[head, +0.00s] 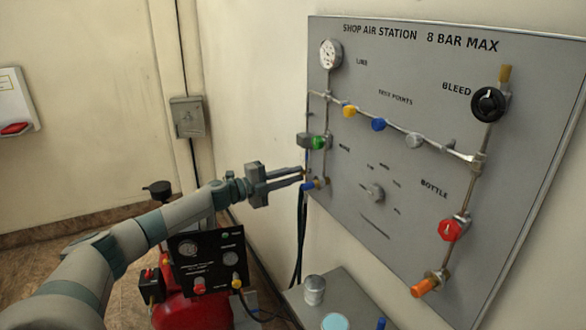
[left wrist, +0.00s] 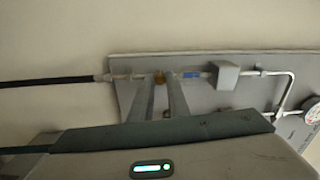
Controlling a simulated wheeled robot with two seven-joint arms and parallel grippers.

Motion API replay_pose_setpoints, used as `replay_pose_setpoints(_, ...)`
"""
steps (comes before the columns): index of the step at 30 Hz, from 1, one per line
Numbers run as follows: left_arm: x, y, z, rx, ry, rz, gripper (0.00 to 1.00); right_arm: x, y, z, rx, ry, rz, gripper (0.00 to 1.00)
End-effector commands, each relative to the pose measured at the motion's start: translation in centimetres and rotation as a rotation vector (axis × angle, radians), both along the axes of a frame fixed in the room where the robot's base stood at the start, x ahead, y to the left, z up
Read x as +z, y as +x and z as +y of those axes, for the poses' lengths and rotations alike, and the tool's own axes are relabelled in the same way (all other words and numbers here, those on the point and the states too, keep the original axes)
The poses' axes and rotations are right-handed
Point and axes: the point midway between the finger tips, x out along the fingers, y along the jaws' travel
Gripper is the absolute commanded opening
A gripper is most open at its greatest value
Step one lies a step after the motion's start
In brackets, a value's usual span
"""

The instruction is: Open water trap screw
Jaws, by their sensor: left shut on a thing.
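My left gripper (head: 302,175) reaches in from the left to the left edge of the grey panel, at the lower end of its left pipe. In the left wrist view its two fingers (left wrist: 158,80) stand on either side of a small brass fitting, which I take to be the water trap screw (left wrist: 159,77), and are shut on it. Fingers and pipe hide most of it in the head view. A blue part (left wrist: 190,75) sits beside it on the pipe, and shows in the head view (head: 309,185) just below the fingertips. My right gripper is not in view.
The panel (head: 420,190) carries a gauge (head: 330,54), a green valve (head: 319,143), a black bleed knob (head: 488,104) and a red bottle valve (head: 451,230). Dark hoses (head: 301,235) hang below the gripper. A red machine (head: 195,308) stands below my arm. A grey table (head: 350,290) is bottom centre.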

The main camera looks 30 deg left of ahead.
Motion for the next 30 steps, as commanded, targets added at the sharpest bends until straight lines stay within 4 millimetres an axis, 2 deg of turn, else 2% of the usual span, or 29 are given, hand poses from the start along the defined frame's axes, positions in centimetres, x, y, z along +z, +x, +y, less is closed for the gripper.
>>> replay_pose_setpoints(1, 0.4, 0.0, 0.0, 0.000, -0.041, 0.023, 0.00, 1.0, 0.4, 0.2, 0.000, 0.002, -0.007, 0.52)
replay_pose_setpoints(15, 0.2, 0.0, 0.0, 0.001, -0.422, 0.220, 0.00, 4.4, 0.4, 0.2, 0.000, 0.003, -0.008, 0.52)
replay_pose_setpoints(24, 0.0, 0.0, -0.1, 0.000, -0.574, 0.299, 0.00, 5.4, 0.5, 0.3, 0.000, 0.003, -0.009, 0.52)
replay_pose_setpoints(30, -0.1, 0.0, -0.1, 0.000, -0.611, 0.319, 0.00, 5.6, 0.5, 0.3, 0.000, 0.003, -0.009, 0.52)
